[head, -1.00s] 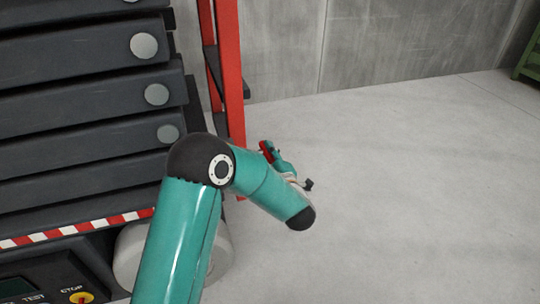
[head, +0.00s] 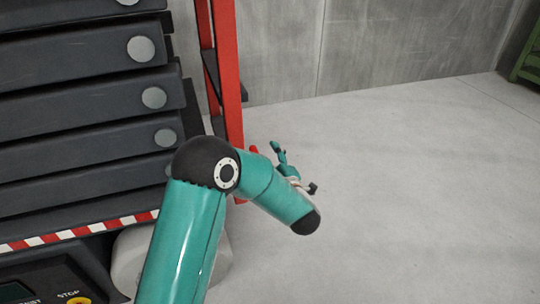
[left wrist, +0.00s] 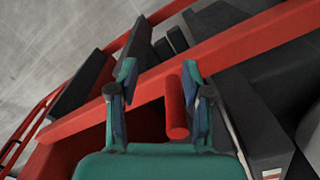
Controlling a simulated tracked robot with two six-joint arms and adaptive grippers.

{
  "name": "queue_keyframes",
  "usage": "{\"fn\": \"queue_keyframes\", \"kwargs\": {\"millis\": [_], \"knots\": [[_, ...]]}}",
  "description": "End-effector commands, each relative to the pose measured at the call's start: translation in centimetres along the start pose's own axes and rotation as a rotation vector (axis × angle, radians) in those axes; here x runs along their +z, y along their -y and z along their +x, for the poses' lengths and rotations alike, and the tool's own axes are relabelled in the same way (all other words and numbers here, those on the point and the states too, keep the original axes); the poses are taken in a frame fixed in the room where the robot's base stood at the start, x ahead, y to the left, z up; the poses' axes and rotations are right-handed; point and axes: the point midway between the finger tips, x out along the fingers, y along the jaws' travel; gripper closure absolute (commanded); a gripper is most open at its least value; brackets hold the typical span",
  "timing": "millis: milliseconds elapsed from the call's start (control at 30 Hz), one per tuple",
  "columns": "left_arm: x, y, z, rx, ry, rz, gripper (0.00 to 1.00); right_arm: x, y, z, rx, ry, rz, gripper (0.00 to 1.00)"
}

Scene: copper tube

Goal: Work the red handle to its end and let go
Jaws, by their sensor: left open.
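The red handle (left wrist: 176,108) is a short round bar in the left wrist view. It lies between the open fingers of my left gripper (left wrist: 158,72), closer to the right finger; I cannot tell whether it touches that finger. In the head view, the left gripper (head: 280,154) shows beyond my forearm, with its fingers apart. A small red piece, which looks like the handle (head: 254,149), shows just left of it beside the red post. My forearm hides part of the gripper and handle. My right gripper is not in view.
A red upright post (head: 228,75) stands beside a stack of dark grey slabs (head: 85,95) with round discs. A red beam (left wrist: 225,48) crosses behind the fingers in the left wrist view. The concrete floor (head: 420,190) to the right is clear.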

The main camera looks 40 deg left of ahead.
Motion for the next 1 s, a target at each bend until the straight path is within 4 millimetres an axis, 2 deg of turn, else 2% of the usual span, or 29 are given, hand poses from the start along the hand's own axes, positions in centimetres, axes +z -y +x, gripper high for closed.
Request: {"fn": "queue_keyframes", "kwargs": {"millis": [167,500,600,767,1000], "knots": [[0.1,-0.1,-2.5,0.002,0.004,0.001,0.51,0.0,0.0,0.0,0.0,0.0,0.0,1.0],[0.1,0.0,-9.1,0.003,0.005,0.003,0.51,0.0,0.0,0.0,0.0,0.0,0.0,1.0],[0.1,0.0,-10.4,0.002,0.003,0.001,0.51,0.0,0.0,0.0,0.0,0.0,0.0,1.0],[0.1,0.1,-11.3,0.0,0.002,0.002,0.51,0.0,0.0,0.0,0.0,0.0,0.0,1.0],[0.1,0.1,-11.4,0.0,0.0,0.001,0.51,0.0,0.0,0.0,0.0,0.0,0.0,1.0]]}}
